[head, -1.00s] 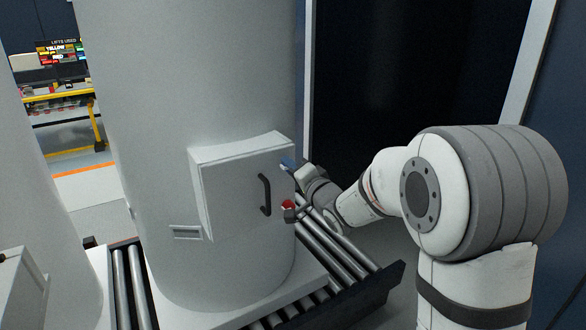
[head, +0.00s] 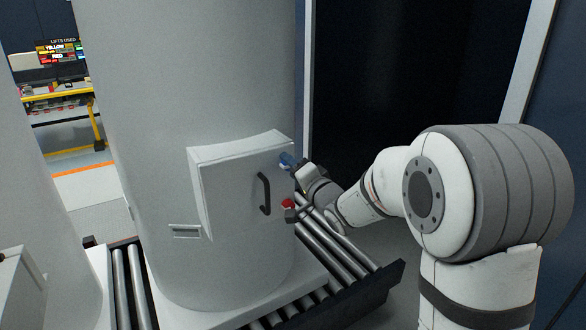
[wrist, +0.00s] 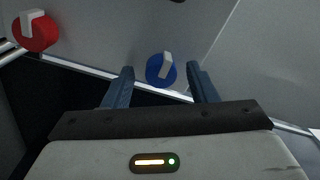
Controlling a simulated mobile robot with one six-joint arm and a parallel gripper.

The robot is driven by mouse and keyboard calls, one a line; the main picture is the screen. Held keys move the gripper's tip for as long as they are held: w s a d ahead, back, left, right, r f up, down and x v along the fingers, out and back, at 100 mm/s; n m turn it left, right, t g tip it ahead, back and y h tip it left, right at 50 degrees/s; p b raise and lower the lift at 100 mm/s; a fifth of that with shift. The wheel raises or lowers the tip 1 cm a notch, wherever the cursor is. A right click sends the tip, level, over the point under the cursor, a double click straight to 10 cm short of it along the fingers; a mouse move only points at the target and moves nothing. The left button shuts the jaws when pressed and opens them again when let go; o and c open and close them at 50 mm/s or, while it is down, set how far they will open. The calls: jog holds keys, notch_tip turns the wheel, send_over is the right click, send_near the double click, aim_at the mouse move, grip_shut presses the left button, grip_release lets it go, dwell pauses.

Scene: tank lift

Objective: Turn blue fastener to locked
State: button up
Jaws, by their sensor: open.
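The blue fastener (wrist: 158,72) is a round blue knob with a pale raised bar, on the cabinet's edge area. In the wrist view it lies between and just beyond the two blue fingertips of my gripper (wrist: 160,80), which is open and empty. In the head view my gripper (head: 290,162) is at the cabinet's upper right, and it hides most of the blue fastener there. A red fastener (wrist: 35,31) of the same form is at the upper left of the wrist view, and it shows in the head view (head: 287,204) below my gripper.
The white cabinet (head: 225,190) with a black handle (head: 264,194) is on the large grey tank (head: 180,80). The tank stands over a roller conveyor (head: 340,245). A dark opening (head: 400,70) lies behind my arm, and a second tank stands at far left.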

jog(key=b+v, duration=0.1)
jog(key=v, duration=0.6)
jog(key=shift+s, duration=0.2)
jog(key=shift+d, duration=0.1)
jog(key=s+d+f+n+g+h, duration=0.1)
jog(key=s+d+f+g+h, duration=0.1)
jog(key=s+d+f+h, duration=0.25)
jog(key=s+d+f+g+h, duration=0.1)
jog(key=s+d+g+h, duration=0.1)
jog(key=s+d+h, duration=0.45)
jog(key=s+d+f+n+g, duration=0.2)
jog(key=s+g, duration=0.2)
jog(key=s, duration=0.5)
jog(key=s+d+f+n+g, duration=0.1)
jog(key=s+f+n+g, duration=0.2)
jog(key=s, duration=0.5)
jog(key=shift+s+d+g+y, duration=0.4)
jog(key=shift+g, duration=0.3)
jog(key=shift+f, duration=0.1)
